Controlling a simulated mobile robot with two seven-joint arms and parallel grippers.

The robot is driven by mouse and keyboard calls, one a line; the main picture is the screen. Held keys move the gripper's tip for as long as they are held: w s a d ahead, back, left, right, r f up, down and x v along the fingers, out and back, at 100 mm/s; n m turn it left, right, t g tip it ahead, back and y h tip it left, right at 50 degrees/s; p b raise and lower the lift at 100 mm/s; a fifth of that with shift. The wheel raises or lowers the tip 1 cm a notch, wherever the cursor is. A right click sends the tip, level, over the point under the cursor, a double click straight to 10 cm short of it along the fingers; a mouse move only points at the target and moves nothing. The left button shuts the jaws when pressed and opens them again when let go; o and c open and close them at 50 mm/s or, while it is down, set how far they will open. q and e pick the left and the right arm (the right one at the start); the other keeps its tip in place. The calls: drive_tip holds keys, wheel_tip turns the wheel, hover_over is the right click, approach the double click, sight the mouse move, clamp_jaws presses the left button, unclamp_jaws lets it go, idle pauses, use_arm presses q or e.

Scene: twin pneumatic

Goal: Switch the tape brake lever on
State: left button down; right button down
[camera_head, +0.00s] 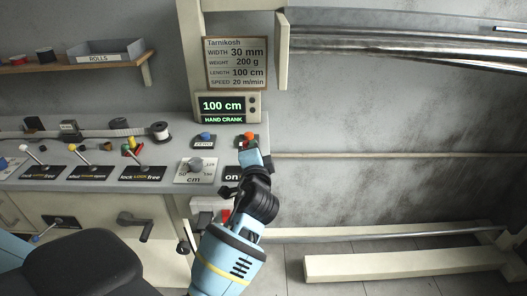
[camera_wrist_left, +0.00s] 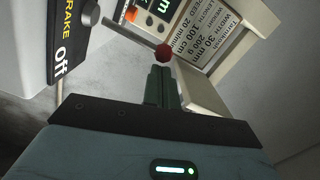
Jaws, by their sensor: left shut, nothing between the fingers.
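The tape brake lever shows in the left wrist view as a thin grey rod with a red knob (camera_wrist_left: 164,52). Its black plate (camera_wrist_left: 68,40) reads "BRAKE off" at the left of that view. In the head view the brake plate (camera_head: 231,178) shows "on" at its left end; my gripper and wrist hide the rest. My left gripper (camera_wrist_left: 160,72) is shut and empty, its fingertips close behind the red knob in the wrist view; I cannot tell whether they touch it. In the head view the gripper (camera_head: 249,147) is over the right end of the console. My right gripper is not in view.
An orange button (camera_head: 249,136) and a blue ZERO button (camera_head: 205,136) sit behind the lever. A grey cm dial (camera_head: 195,164) and several other levers stand to the left. The display (camera_head: 227,107) reads 100 cm, HAND CRANK.

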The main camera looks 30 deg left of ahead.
use_arm(q)
drive_tip(key=shift+s+a+r+n, duration=0.15)
drive_tip(key=shift+s+a+n, duration=0.05)
drive_tip(key=shift+a+n, duration=0.2)
drive_tip(key=shift+s+a+n, duration=0.3)
drive_tip(key=shift+a+n, duration=0.05)
drive_tip(key=shift+n, duration=0.25)
drive_tip(key=shift+s+a+n+p, duration=0.3)
drive_tip(key=shift+a+n, duration=0.2)
drive_tip(key=shift+n, duration=0.2)
drive_tip(key=shift+s+a+n+p, duration=0.2)
drive_tip(key=shift+s+a+n, duration=0.15)
drive_tip(key=shift+a+n, duration=0.25)
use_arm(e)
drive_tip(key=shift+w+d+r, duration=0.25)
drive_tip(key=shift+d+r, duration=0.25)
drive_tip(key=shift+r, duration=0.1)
use_arm(q)
drive_tip(key=shift+d, duration=0.1)
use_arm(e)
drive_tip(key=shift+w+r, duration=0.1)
